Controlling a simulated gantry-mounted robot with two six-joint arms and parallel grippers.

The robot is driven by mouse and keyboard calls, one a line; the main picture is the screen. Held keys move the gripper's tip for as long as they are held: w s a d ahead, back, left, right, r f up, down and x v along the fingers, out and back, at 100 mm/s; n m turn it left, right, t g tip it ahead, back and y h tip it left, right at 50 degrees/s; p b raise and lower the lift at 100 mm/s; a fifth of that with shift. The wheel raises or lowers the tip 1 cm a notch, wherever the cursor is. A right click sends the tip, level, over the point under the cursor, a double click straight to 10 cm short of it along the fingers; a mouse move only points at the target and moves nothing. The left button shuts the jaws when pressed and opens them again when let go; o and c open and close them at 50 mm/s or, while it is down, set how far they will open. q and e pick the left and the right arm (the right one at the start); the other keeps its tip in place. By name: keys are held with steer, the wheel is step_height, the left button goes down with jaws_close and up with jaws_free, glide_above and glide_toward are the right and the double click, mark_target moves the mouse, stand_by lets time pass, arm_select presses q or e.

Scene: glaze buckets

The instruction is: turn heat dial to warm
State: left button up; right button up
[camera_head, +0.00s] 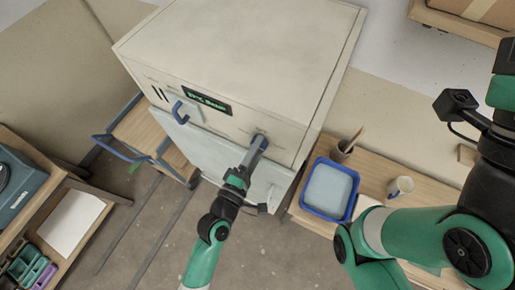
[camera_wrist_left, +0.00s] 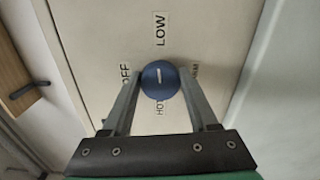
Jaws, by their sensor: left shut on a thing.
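The heat dial (camera_wrist_left: 160,84) is a round blue knob with a white line on the front of the kiln-like cabinet (camera_head: 240,60). In the left wrist view its line points up, towards the label LOW (camera_wrist_left: 160,28). OFF (camera_wrist_left: 125,75) is at its left, HOT is below and partly hidden, and a label ending in "RM" (camera_wrist_left: 195,72) is at its right, partly hidden by a finger. My left gripper (camera_head: 260,141) is shut on the dial, one finger on each side. In the head view the fingers mostly cover the dial.
A blue handle (camera_head: 178,109) and a small display (camera_head: 207,101) are left of the dial. A cart (camera_head: 140,125) stands at the left. Shelves with a white sheet (camera_head: 72,223) are lower left.

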arm_select(q)
steer(key=m+b, duration=0.3)
steer(key=m, duration=0.3)
steer(key=m+b, duration=0.3)
steer(key=m, duration=0.3)
steer(key=m+b, duration=0.3)
steer(key=m, duration=0.3)
steer(key=shift+w+a+f+m+b, duration=0.1)
steer(key=shift+a+f+m+b, duration=0.2)
steer(key=shift+m, duration=0.1)
steer(key=shift+d, duration=0.1)
steer(key=o, duration=1.4)
steer(key=shift+c, duration=0.2)
steer(key=v, duration=1.1)
steer(key=shift+s+b, duration=0.3)
